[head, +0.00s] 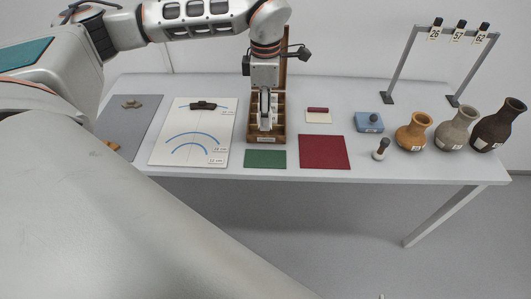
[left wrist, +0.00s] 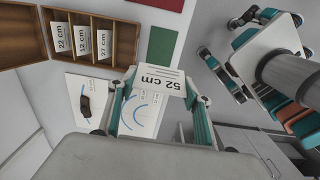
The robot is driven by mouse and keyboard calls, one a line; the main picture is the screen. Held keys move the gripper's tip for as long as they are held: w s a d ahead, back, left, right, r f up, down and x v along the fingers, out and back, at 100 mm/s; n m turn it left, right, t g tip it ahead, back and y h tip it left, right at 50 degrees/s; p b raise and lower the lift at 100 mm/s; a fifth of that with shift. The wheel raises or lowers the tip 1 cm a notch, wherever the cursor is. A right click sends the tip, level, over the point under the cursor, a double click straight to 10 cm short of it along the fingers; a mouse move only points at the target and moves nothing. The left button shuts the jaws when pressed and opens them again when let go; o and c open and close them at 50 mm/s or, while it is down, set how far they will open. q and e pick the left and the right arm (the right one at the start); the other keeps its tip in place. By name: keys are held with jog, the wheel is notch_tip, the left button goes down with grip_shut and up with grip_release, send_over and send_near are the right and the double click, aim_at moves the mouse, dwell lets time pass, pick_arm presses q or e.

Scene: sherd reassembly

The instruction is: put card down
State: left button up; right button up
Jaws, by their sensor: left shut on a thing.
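My left gripper (head: 265,122) is above the front of the wooden card box (head: 280,138) in the head view. In the left wrist view the gripper (left wrist: 161,98) is shut on a white card (left wrist: 160,82) printed "52 cm", which appears upside down. The card box (left wrist: 88,14) also shows there at upper left, with cards reading "22 cm" (left wrist: 60,38), "12 cm" (left wrist: 83,41) and "27 cm" (left wrist: 102,43) standing in its compartments. The held card appears clear of the box in that view.
A green mat (head: 265,158) and a red mat (head: 321,152) lie in front and right. A white arc sheet (head: 160,150) with a dark sherd (head: 203,105) lies left. A blue pad (head: 368,122), stamp (head: 381,149) and three vases (head: 453,132) stand right, before a tag rack (head: 400,62).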

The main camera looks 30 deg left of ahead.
aim_at(266, 158)
pick_arm(q)
notch_tip(266, 158, down, 16)
jog(key=shift+f+b, duration=0.2)
jog(key=shift+b, duration=0.3)
jog(key=shift+f, duration=0.2)
jog(key=o, duration=0.5)
jog(key=shift+c, duration=0.2)
